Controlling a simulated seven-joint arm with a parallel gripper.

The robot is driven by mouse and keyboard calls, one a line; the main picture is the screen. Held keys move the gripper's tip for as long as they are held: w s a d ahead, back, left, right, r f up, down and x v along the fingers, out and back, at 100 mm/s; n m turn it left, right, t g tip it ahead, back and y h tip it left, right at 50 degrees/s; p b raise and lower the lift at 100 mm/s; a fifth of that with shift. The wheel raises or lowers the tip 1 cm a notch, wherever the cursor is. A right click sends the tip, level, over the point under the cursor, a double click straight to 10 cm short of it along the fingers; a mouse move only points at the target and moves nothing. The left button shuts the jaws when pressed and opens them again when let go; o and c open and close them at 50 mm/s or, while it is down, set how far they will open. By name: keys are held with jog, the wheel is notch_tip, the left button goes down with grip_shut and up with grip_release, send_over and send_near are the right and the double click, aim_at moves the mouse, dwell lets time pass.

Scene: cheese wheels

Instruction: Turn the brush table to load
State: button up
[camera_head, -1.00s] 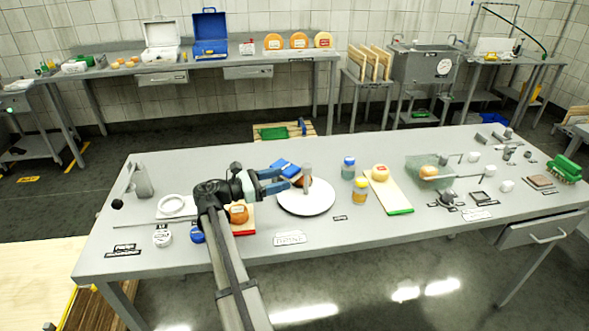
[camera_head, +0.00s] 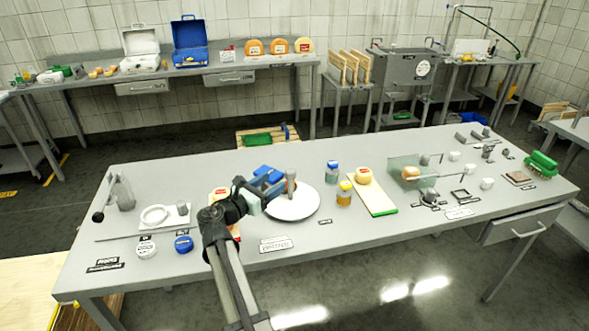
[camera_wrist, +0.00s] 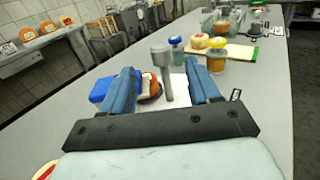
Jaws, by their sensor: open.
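The brush table is a white round disc (camera_head: 296,210) near the middle of the workbench. A grey upright post (camera_head: 291,181) with a wider head stands at it; the post also shows in the wrist view (camera_wrist: 163,75). A blue block (camera_wrist: 101,90) and an orange-brown round piece (camera_wrist: 149,89) sit beside the post, partly hidden by my left finger. My gripper (camera_head: 276,187) is open, with its blue fingers reaching toward the post from the left. In the wrist view the post stands between the finger lines; whether either finger touches it I cannot tell.
Right of the disc stand a blue-capped jar (camera_head: 332,172) and a yellow-capped jar (camera_head: 344,194), then a board (camera_head: 382,204) with a cheese (camera_head: 364,176). A label plate (camera_head: 276,244) lies in front of the disc.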

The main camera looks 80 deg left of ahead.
aim_at(294, 169)
jog(key=x, duration=1.1)
jog(key=shift+c, duration=0.4)
grip_shut()
